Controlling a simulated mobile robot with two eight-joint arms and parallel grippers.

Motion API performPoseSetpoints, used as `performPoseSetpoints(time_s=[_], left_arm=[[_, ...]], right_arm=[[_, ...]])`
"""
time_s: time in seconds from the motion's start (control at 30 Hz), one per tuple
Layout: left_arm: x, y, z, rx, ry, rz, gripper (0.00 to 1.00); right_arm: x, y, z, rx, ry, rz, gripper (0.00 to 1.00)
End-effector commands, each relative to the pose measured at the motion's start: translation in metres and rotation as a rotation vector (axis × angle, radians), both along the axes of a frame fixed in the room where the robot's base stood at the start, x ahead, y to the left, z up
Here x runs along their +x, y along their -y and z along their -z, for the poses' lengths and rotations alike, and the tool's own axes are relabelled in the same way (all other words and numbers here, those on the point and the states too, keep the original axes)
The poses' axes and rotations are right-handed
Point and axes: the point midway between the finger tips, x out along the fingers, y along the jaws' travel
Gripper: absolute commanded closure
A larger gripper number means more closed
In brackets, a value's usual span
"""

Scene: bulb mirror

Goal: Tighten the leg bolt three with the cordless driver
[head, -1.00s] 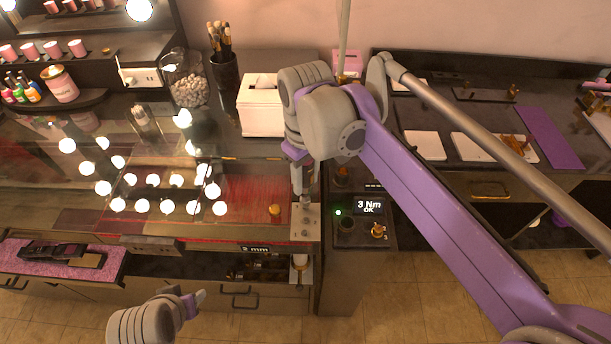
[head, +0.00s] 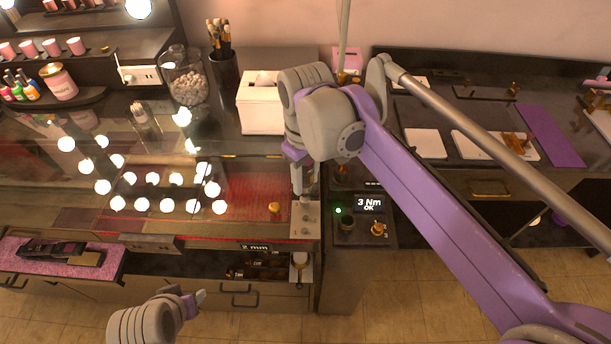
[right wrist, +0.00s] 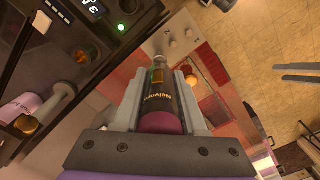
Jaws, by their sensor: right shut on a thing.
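My right gripper (head: 298,180) is low over a pale metal plate (head: 305,220) at the right end of the glass-topped counter. In the right wrist view it is shut on a dark cylindrical body with a purple end, apparently the cordless driver (right wrist: 160,103). The driver's far end points at the plate (right wrist: 178,40), which bears small round bolt heads. Which is leg bolt three I cannot tell, and the driver's tip contact is hidden. My left gripper (head: 200,297) is empty in front of the counter; its fingers stand apart in the right wrist view (right wrist: 297,73).
A control box right of the plate has a display (head: 369,204) reading "3 Nm OK" and a lit green lamp (head: 338,211). A brass knob (head: 274,208) stands left of the plate. A white tissue box (head: 262,105) and brush cup (head: 224,75) stand behind. Lit bulbs show at left.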

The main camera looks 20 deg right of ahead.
Motion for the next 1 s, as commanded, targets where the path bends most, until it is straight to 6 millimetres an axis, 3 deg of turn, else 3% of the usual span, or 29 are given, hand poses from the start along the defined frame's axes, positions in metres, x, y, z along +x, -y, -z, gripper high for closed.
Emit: performPoseSetpoints(time_s=[1.0], left_arm=[[0.0004,0.0,-0.0012,0.0,0.001,0.0,0.5]], right_arm=[[-0.0001,0.0,0.0073,0.0,-0.001,0.0,1.0]])
